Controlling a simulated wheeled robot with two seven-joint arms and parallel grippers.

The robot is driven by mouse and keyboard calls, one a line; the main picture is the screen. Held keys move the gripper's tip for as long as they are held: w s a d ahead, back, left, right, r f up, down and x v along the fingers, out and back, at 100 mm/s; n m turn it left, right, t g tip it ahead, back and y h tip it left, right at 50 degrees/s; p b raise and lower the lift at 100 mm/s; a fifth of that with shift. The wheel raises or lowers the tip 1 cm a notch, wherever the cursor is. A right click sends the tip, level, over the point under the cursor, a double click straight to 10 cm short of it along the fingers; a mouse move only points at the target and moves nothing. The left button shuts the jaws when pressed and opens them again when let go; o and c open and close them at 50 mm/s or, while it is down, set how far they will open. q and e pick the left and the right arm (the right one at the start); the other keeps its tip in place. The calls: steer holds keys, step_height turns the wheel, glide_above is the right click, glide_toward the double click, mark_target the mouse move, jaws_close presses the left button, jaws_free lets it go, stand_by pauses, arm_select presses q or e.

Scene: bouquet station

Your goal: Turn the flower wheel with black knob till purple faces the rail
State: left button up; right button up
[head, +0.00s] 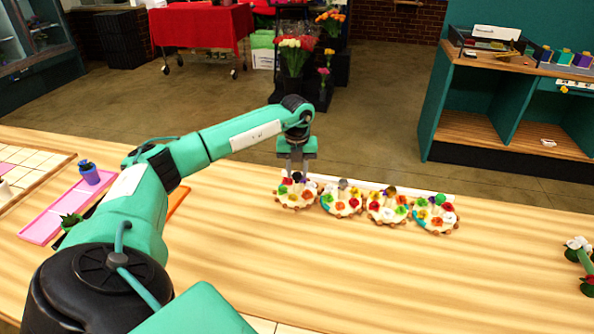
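Several round flower wheels stand in a row on the wooden bench. The leftmost wheel (294,199) has a dark, black-looking knob (297,176). The others are the wheel with a grey knob (342,205), the wheel with a dark purplish knob (386,211) and the wheel with a green knob (435,218). A white rail (449,196) runs behind them. My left gripper (297,174) points down over the leftmost wheel, its fingers apart around the black knob. Contact is too small to tell. That wheel's far side is partly hidden, and I cannot tell which flower faces the rail.
The bench in front of the wheels is clear. A teal shelf unit (500,100) stands behind at right.

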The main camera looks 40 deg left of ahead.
mark_target(297, 174)
arm_select(q)
steer(key=shift+o, duration=1.2)
steer(key=shift+r, duration=0.1)
step_height(297, 174, up, 14)
steer(key=b, duration=0.2)
steer(key=shift+f, duration=0.2)
arm_select(e)
steer(key=shift+w+d+f, duration=0.1)
steer(key=shift+w+f, duration=0.1)
steer(key=shift+w, duration=0.3)
steer(key=shift+w+f, duration=0.2)
steer(key=shift+w, duration=0.25)
